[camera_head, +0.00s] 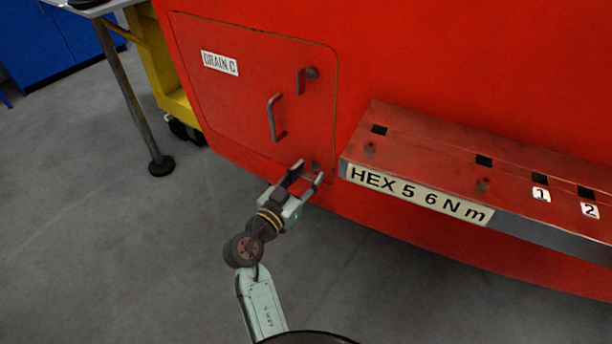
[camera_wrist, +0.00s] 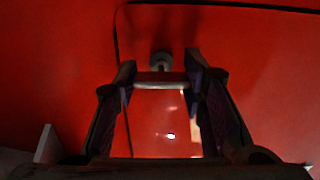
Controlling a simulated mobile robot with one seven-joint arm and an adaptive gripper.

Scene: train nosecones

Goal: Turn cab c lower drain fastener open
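The red drain hatch (camera_head: 252,100) carries a "DRAIN C" label (camera_head: 220,63) and closes the side of the red nosecone. Its lower fastener (camera_head: 316,166) sits near the hatch's lower right corner, partly hidden by my gripper (camera_head: 309,172). In the wrist view the fastener shows as a dark round boss (camera_wrist: 161,60) with a pale crossbar (camera_wrist: 161,77) in front, lying horizontally. My gripper (camera_wrist: 161,76) has its fingers spread, one at each end of the crossbar. I cannot tell whether they touch it. The upper fastener (camera_head: 311,73) has its bar roughly upright.
A grey handle (camera_head: 275,117) stands out from the hatch. A red shelf (camera_head: 430,160) marked "HEX 5 6 N m" juts out close to the right of my gripper. A table leg (camera_head: 130,90) and yellow cart (camera_head: 165,70) stand at left. The grey floor below is clear.

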